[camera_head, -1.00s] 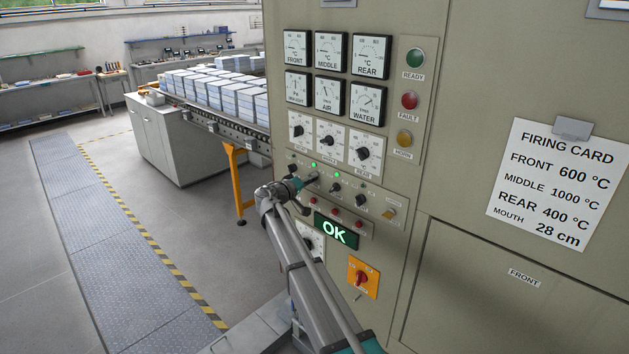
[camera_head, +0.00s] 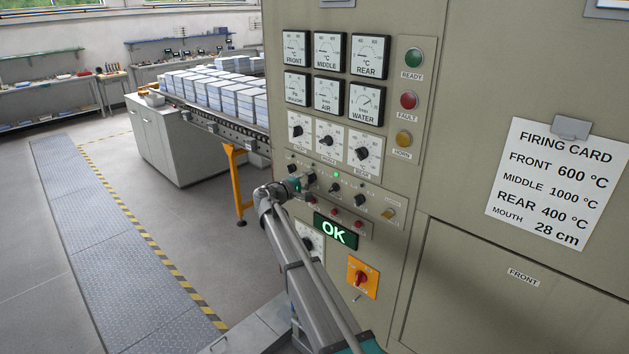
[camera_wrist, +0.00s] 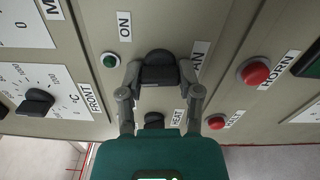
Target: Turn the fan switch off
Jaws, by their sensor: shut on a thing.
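The fan switch (camera_wrist: 158,66) is a black rotary knob in the wrist view, with a partly covered label ending in "AN" beside it. My gripper (camera_wrist: 160,72) has a finger on each side of the knob and is shut on it. An "ON" label and a dark green lamp (camera_wrist: 110,61) are to its left. In the head view my gripper (camera_head: 303,183) is at the left of the switch row on the control panel (camera_head: 345,193); it largely hides the fan switch there.
More knobs stand close by, including one below my gripper (camera_wrist: 154,119). Red buttons (camera_wrist: 254,72) are to the right in the wrist view. A lit OK display (camera_head: 335,232) and an orange-backed red switch (camera_head: 362,278) are lower on the panel. Open floor is at left.

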